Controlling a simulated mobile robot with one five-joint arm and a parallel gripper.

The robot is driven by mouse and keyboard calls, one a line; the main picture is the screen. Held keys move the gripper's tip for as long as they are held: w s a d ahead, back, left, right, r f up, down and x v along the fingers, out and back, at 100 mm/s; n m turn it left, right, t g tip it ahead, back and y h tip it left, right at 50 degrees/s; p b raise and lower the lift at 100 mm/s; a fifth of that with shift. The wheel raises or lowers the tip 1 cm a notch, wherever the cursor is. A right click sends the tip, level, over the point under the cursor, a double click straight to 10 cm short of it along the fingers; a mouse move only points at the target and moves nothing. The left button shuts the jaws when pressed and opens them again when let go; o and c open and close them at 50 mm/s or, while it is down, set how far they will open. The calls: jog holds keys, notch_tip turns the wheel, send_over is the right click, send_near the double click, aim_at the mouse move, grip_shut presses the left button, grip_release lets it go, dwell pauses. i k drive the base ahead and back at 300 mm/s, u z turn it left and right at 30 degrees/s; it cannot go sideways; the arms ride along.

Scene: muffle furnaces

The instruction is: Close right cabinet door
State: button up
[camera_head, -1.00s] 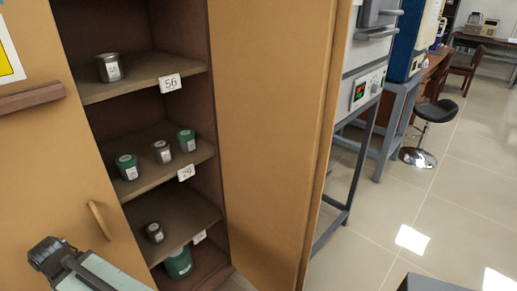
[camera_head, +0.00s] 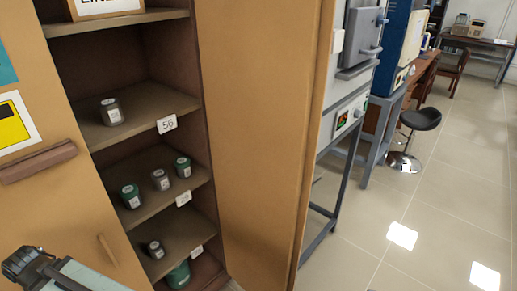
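The right cabinet door (camera_head: 262,140) is a tan wooden panel standing open, swung out to the right of the shelves. The cabinet's interior shows several shelves (camera_head: 150,95) with small grey and green jars on them. The left door (camera_head: 65,215) is closed across the left part, with a wooden handle (camera_head: 108,250). Part of my arm (camera_head: 50,272) shows at the lower left, in front of the left door. My gripper's fingers cannot be made out, and nothing of mine touches the right door.
A grey furnace on a metal stand (camera_head: 350,110) is close behind the open door on the right. A black stool (camera_head: 420,120) and a desk with a chair (camera_head: 455,70) stand farther back. The tiled floor (camera_head: 430,210) at right is clear.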

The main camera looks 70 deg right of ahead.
aim_at(265, 64)
jog(key=u, duration=0.5)
jog(key=k, duration=0.75)
jog(key=u, duration=1.05)
jog(key=k, duration=1.85)
jog(key=z, duration=1.35)
jog(key=k, duration=0.65)
jog(key=z, duration=0.5)
jog(key=k, duration=0.8)
jog(key=u, duration=0.2)
jog(key=i, duration=0.85)
jog(key=z, duration=0.1)
